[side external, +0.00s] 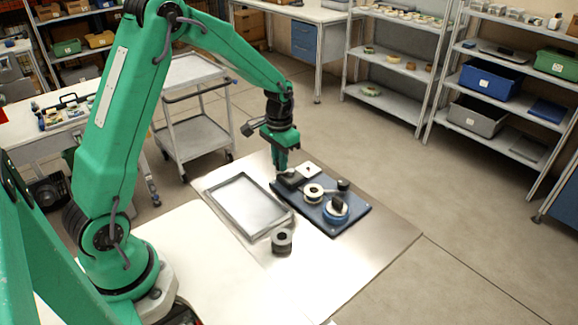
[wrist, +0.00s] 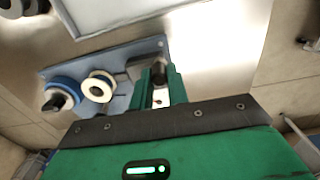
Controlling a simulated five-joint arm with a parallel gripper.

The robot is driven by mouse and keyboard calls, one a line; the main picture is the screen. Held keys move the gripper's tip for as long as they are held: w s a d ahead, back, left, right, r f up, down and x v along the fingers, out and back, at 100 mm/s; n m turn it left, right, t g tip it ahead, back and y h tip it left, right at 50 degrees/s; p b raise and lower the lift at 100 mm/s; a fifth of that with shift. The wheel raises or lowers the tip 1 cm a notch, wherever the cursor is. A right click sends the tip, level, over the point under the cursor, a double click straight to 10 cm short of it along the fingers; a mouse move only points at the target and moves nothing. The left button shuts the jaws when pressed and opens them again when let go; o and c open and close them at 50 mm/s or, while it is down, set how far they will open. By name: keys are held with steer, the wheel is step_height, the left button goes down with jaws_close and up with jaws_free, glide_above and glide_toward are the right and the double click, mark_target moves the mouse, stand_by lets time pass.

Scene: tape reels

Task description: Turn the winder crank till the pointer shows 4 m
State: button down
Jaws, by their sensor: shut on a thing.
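The winder stands on a blue board (side external: 335,226), which also shows in the wrist view (wrist: 120,58). It carries a cream reel (side external: 313,192), a blue-rimmed reel (side external: 335,211) and a dark block (side external: 291,180). My gripper (side external: 281,168) points down at the board's far-left corner beside the dark block. In the wrist view its green fingers (wrist: 158,78) are shut on a small dark piece, apparently the crank handle, mostly hidden. The pointer's reading cannot be made out.
A shallow metal tray (side external: 213,197) lies left of the board. A grey roll (side external: 281,241) stands on the table in front of it. The table's right front is clear. Shelves and a trolley stand farther back.

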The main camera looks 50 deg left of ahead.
steer(key=shift+w+a, duration=0.1)
steer(key=shift+w, duration=0.15)
steer(key=shift+w+a, duration=0.25)
steer(key=shift+w, duration=0.3)
stand_by(0.4)
steer(key=shift+w, duration=0.6)
steer(key=shift+w+d, duration=0.3)
steer(key=shift+w, duration=0.3)
steer(key=shift+w, duration=0.1)
